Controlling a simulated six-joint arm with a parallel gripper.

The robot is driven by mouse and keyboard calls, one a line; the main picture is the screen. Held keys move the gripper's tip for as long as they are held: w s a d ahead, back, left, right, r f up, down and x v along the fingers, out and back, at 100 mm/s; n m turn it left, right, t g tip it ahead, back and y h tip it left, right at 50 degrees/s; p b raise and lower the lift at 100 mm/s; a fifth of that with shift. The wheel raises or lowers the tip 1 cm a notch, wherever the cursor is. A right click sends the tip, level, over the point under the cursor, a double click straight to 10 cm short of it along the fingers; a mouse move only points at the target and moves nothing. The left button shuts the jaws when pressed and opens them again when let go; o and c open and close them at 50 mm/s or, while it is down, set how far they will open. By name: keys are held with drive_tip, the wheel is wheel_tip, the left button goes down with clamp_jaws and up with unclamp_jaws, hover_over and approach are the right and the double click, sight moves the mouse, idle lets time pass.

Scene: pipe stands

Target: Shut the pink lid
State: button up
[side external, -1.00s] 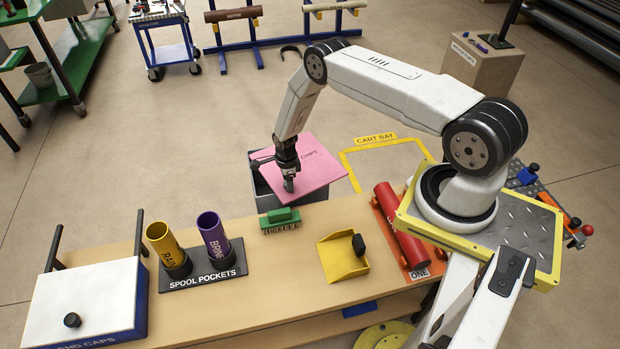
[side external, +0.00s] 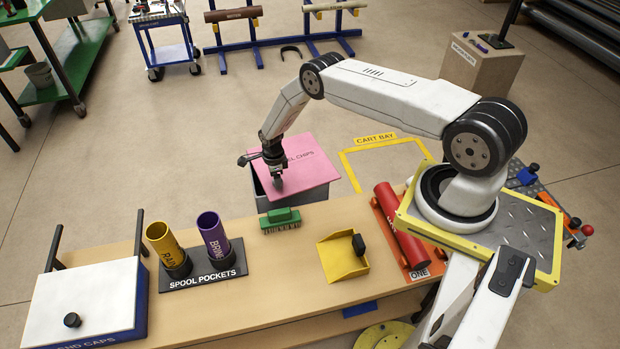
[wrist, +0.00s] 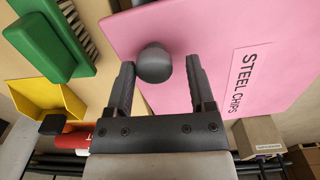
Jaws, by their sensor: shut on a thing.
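The pink lid (side external: 302,165), lettered "STEEL CHIPS" in the wrist view (wrist: 222,45), lies over the top of a grey bin (side external: 302,199) behind the bench. The bin's left and front walls show below it; I cannot tell whether the lid sits flush on the rim. My gripper (side external: 277,180) is over the lid's left front part. In the wrist view its fingers stand on either side of the lid's round grey knob (wrist: 154,62), and it is shut on that knob. The inside of the bin is hidden.
A green brush (side external: 281,220) lies on the bench just in front of the bin. A yellow dustpan (side external: 342,258), a red pipe (side external: 400,225) and two upright spools, yellow (side external: 165,245) and purple (side external: 212,236), are also on the bench.

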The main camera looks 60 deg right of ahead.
drive_tip(key=o, duration=0.4)
drive_tip(key=shift+d, duration=0.1)
drive_tip(key=shift+r, duration=0.1)
drive_tip(key=shift+r, duration=3.45)
drive_tip(key=shift+r, duration=0.1)
